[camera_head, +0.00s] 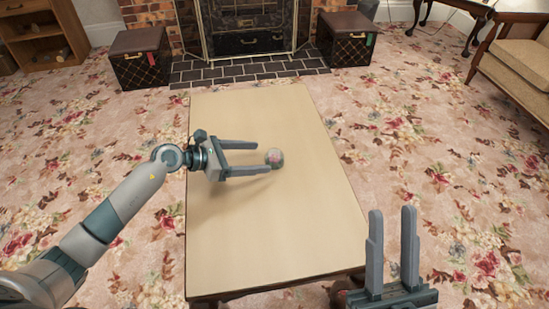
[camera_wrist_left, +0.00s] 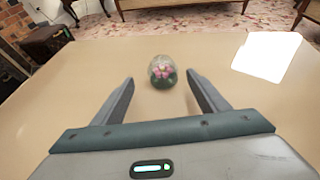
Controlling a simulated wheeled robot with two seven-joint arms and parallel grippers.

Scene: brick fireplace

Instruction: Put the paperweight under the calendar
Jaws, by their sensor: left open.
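The paperweight (camera_head: 274,157) is a small clear rounded piece with a pink flower inside and a dark green base. It stands on the pale wooden table (camera_head: 285,230), and the left wrist view shows it straight ahead (camera_wrist_left: 163,71). My left gripper (camera_head: 264,158) is open, low over the table. My right gripper (camera_head: 393,210) is open and empty, near the table's front right corner. I cannot make out a calendar in either view.
A bright white patch (camera_wrist_left: 268,55) shows on the tabletop in the left wrist view; the head view shows no matching object. The table is otherwise clear. Two dark chests (camera_head: 140,58) flank the fireplace beyond. A sofa (camera_head: 515,65) stands at far right.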

